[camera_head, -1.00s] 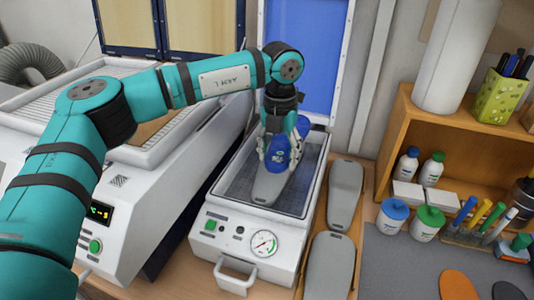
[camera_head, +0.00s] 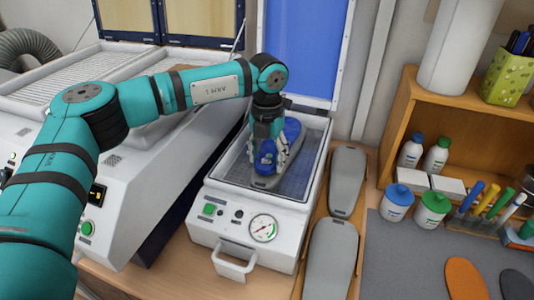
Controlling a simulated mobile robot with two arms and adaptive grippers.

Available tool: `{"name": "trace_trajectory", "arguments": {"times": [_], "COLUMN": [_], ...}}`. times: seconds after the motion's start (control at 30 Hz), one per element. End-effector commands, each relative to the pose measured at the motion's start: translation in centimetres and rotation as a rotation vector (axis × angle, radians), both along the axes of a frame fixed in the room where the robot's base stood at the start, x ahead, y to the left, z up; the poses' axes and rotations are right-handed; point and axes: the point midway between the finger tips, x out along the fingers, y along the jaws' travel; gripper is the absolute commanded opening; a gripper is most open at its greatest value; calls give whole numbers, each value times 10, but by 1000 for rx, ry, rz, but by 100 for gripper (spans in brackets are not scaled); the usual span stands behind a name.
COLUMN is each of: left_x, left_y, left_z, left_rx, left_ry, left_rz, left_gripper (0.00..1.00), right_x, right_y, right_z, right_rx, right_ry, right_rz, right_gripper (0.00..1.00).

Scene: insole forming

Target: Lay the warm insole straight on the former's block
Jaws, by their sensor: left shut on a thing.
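The former (camera_head: 229,179) is a white box with its blue-lined lid raised, and a grey foot-shaped block (camera_head: 265,183) stands in its dark bed. The insole looks blue, with a white mark on its near end (camera_head: 265,160) and its far end showing behind the gripper. My left gripper (camera_head: 268,160) points down and is shut on the insole around its middle. The insole is over the block and runs roughly along it. The block's near tip and right edge show beside it. I cannot tell whether insole and block touch. My right gripper is out of view.
Two grey insole-shaped pieces (camera_head: 346,182) lie on a wooden strip right of the former. A white heater-like machine (camera_head: 150,195) stands at its left. A wooden shelf (camera_head: 400,130), blue- and green-lidded pots (camera_head: 432,211) and an orange insole shape (camera_head: 466,279) are at the right.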

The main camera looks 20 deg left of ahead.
Motion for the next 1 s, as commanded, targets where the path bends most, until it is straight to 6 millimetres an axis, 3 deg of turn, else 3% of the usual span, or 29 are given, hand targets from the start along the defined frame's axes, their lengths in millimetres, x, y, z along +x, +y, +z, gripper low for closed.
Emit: {"name": "trace_trajectory", "arguments": {"times": [0.3, 1.0], "left_x": [0, 0], "left_y": [0, 0], "left_z": [0, -10], "left_rx": [-1, -1], "left_ry": [0, 0], "left_rz": [0, 0], "left_gripper": [36, 36], "right_x": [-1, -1], "right_y": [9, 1], "right_z": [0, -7], "right_rx": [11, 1], "right_ry": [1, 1], "right_rz": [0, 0], "right_gripper": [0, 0]}}
